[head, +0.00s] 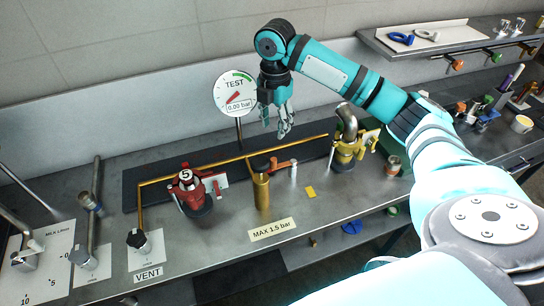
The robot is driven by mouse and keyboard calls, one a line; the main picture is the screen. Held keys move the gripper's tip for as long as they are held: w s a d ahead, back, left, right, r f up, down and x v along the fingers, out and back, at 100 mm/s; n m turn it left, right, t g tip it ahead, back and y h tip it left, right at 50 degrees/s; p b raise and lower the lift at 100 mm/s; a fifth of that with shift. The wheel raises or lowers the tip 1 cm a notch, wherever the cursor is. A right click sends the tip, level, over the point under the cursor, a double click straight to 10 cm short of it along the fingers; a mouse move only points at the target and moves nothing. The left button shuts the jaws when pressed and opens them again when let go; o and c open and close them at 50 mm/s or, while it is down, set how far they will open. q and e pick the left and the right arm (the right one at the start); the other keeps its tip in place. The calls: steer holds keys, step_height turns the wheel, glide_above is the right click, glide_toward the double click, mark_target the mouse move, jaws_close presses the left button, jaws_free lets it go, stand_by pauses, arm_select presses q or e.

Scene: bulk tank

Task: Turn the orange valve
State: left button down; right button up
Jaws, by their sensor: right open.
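An orange lever handle (284,164) sits beside the top of an upright brass cylinder (262,190) on the brass pipe line, near the middle of the metal bench. The lever points to the right, toward a small white post. My right gripper (276,130) hangs fingers-down above and behind the brass cylinder and orange lever. It is open and empty, and it looks clear of the lever. My left gripper is not in view.
A TEST gauge (235,94) reading 0.00 bar stands just left of my right gripper. A red fitting marked 5 (187,187) is to the left. A yellow fitting with a bent pipe (347,145) is to the right. A MAX 1.5 bar label (272,229) lies in front.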

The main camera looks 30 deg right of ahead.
steer(key=p, duration=0.1)
glide_above(274, 159)
step_height(274, 159, down, 6)
steer(key=shift+s+r, duration=0.1)
step_height(274, 159, down, 8)
steer(key=shift+r+p, duration=0.2)
steer(key=shift+p, duration=0.55)
steer(key=shift+f, duration=0.7)
steer(key=c, duration=0.8)
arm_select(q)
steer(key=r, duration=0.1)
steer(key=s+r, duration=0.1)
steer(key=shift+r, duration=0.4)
arm_select(e)
jaws_close()
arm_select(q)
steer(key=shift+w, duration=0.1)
